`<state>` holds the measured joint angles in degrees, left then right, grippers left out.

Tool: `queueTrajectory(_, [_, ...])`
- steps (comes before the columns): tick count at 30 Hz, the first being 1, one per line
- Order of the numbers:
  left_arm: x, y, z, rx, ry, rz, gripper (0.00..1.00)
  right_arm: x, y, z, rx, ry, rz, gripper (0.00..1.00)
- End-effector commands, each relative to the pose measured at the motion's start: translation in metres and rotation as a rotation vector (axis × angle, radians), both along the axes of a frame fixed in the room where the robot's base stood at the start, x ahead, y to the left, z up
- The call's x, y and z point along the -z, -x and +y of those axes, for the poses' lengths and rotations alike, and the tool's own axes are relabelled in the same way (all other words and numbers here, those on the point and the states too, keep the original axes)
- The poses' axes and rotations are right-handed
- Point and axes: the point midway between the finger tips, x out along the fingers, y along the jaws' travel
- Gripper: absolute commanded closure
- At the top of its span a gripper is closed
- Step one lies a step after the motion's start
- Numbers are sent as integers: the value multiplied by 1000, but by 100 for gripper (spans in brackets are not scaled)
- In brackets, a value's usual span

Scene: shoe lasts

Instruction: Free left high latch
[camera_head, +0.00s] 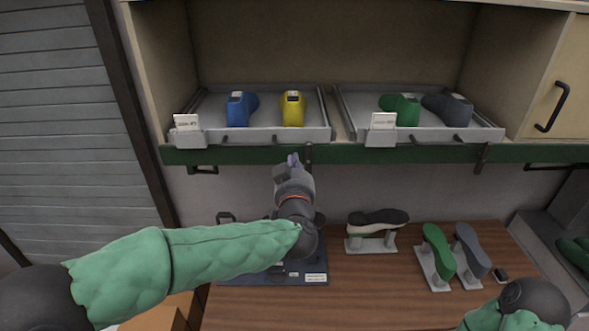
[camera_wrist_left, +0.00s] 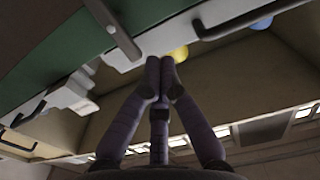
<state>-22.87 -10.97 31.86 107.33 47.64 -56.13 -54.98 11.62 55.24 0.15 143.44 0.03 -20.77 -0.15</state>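The left high latch (camera_head: 309,153) is a small dark upright bar on the green rail (camera_head: 250,155), at the right end of the left tray (camera_head: 270,136). In the left wrist view a dark bar with a round pivot (camera_wrist_left: 113,29) crosses the green rail and the tray edge; it looks like this latch. My left gripper (camera_head: 293,159) points up just left of the latch, below the tray front. In the wrist view its purple-grey fingers (camera_wrist_left: 160,68) are together at the tips with nothing visible between them. They look apart from the bar. My right gripper is out of view.
A blue last (camera_head: 238,109) and a yellow last (camera_head: 293,108) sit in the left tray. The right tray (camera_head: 435,134) holds green and dark lasts, with another latch (camera_head: 483,157) at its right end. Shoe stands occupy the wooden table (camera_head: 370,290) below.

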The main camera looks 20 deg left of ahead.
Motion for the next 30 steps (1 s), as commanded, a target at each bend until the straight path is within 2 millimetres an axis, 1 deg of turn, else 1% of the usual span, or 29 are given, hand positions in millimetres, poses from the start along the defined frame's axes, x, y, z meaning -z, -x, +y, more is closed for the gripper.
queueTrajectory(1, [1,-6,2,-2,0,0,100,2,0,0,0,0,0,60])
queueTrajectory(5, [1,-19,6,-1,0,0,100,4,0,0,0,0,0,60])
queueTrajectory(12, [0,-42,13,-1,-2,1,100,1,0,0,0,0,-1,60])
queueTrajectory(18, [0,-57,16,0,0,1,100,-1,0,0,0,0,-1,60])
queueTrajectory(24, [-1,-64,18,0,0,-1,100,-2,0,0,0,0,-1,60])
queueTrajectory(30, [-1,-65,19,1,0,-1,100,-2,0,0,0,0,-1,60])
